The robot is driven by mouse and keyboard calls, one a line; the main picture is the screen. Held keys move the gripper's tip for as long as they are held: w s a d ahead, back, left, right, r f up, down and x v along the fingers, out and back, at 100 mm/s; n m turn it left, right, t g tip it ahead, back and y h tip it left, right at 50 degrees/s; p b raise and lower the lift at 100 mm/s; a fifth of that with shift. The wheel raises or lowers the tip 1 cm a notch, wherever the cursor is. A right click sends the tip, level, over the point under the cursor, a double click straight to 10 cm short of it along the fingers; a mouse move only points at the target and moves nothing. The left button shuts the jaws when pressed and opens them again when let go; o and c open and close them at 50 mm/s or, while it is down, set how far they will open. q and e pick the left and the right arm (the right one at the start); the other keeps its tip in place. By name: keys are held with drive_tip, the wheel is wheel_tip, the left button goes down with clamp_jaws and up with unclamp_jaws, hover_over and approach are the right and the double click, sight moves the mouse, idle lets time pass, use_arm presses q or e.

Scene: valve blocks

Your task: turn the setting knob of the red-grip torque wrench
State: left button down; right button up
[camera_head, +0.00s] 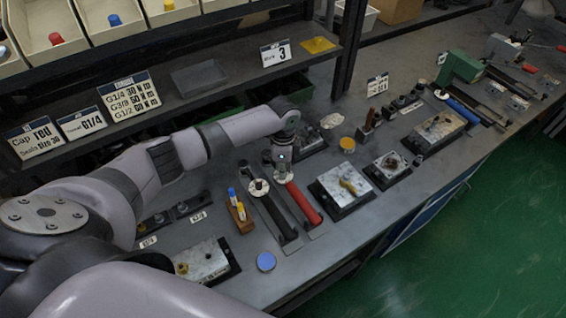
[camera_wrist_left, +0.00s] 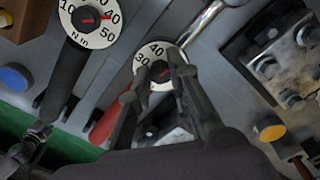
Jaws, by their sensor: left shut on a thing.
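The red-grip torque wrench (camera_head: 304,204) lies on the grey bench, its red grip towards the front. Its round white dial sits at the far end, under my left gripper (camera_head: 282,168). The fingers hide most of the knob. The red grip (camera_wrist_left: 106,125) shows partly behind a finger. My right gripper is not in view.
A black-grip torque wrench (camera_head: 273,216) lies close to the left; its dial (camera_wrist_left: 90,18) shows in the wrist view. A wooden holder (camera_head: 241,215) stands left of it. A valve block (camera_head: 340,185) lies to the right. A blue cap (camera_head: 266,262) is near the bench's front edge.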

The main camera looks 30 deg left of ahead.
use_arm(q)
drive_tip(key=shift+r+n+p, duration=0.1)
drive_tip(key=shift+n+p, duration=0.6)
drive_tip(key=shift+n, duration=0.3)
drive_tip(key=c, duration=1.5)
unclamp_jaws()
drive_tip(key=shift+o, duration=0.2)
wheel_tip(320, 180, up, 12)
